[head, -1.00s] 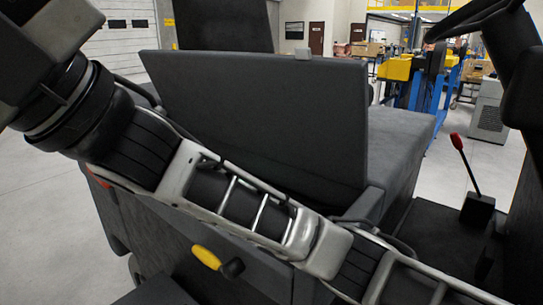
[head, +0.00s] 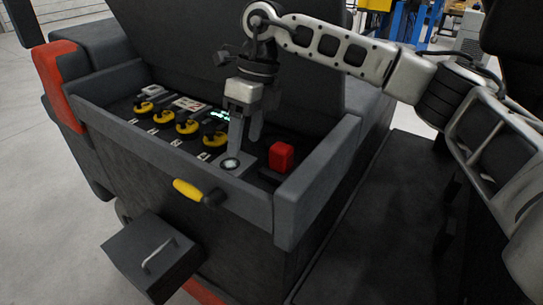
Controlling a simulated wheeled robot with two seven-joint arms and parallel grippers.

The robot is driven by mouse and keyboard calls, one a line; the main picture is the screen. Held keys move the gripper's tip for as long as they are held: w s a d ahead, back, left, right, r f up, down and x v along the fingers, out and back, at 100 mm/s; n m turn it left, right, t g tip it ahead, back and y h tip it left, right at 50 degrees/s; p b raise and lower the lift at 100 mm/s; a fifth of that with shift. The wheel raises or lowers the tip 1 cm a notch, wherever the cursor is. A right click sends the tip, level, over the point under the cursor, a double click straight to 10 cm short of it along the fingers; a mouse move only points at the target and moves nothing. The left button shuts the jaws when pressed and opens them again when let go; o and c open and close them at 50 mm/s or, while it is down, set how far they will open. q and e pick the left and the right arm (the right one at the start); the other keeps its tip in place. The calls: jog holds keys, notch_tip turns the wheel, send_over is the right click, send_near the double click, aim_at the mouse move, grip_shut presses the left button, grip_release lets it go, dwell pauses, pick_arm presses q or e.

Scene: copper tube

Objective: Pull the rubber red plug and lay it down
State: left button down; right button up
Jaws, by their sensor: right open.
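A red block-shaped piece (head: 282,155), which looks like the red plug, stands upright in the right end of the dark machine's open compartment. My right gripper (head: 244,142) points down inside the compartment, just left of the red piece and apart from it. Its fingers are apart and nothing shows between them. The fingertips are close to a round dial (head: 231,163) on a grey plate; I cannot tell whether they touch it. My left gripper is not in view.
The raised dark lid stands behind my gripper. A grey rim (head: 316,180) bounds the right side. A yellow handle (head: 188,190) sticks out in front, above a dark box (head: 152,258) with a metal handle.

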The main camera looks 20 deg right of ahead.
aim_at(282, 147)
jog(key=d+h, duration=0.1)
jog(key=d, duration=0.1)
jog(key=w+d+m+h, duration=0.1)
jog(key=d, duration=0.5)
jog(key=shift+w+d+m+t+h, duration=0.15)
jog(key=shift+w+m+t+h, duration=0.15)
jog(key=shift+m+h, duration=0.1)
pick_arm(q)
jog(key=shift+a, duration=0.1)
